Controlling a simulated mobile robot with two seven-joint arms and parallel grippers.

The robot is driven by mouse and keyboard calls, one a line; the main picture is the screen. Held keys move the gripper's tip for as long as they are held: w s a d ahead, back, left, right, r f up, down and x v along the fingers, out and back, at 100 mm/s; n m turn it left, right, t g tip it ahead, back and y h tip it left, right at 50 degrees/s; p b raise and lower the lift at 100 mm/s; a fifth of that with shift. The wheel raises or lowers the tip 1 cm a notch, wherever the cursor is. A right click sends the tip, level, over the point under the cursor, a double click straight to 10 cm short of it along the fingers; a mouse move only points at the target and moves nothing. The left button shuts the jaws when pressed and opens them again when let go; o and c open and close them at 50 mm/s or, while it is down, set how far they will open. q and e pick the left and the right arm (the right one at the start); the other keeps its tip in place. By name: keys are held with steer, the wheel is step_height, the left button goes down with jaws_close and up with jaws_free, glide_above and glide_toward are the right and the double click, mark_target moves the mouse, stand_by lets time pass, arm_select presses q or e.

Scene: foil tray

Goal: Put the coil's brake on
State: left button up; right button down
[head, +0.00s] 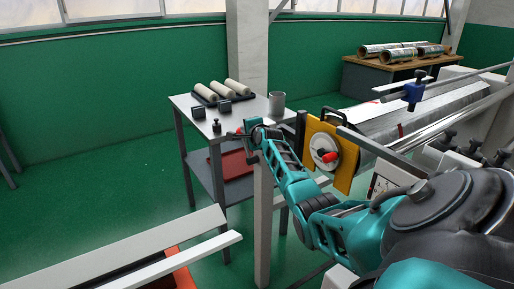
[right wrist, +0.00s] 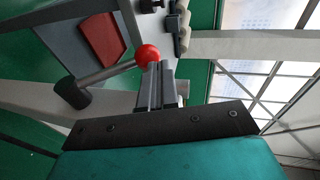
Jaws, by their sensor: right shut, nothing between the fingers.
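The coil (head: 425,113) is a silvery roll lying across the machine at the right of the head view. At its near end is a yellow plate (head: 345,175) with a white disc (head: 323,150) and a red knob. My right gripper (head: 243,133) reaches out left of the plate. In the right wrist view its fingers (right wrist: 154,72) are shut with nothing between them. A red ball (right wrist: 148,54) on a grey lever (right wrist: 110,72) with a dark hub (right wrist: 70,94) shows right at the fingertips; I cannot tell whether they touch. My left gripper is out of view.
A grey side table (head: 190,103) holds pale rolls (head: 222,90), a grey cup (head: 277,102) and small dark items. A red item (head: 232,165) lies on its lower shelf. A wooden bench (head: 385,75) with foil rolls stands behind. Green floor is free at left.

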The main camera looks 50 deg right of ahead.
steer(key=shift+w+d+f, duration=0.1)
steer(key=shift+w+d, duration=0.15)
steer(key=shift+w, duration=0.25)
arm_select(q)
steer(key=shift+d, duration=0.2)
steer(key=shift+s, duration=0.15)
arm_select(e)
steer(key=shift+w+r, duration=0.1)
steer(key=shift+r, duration=0.1)
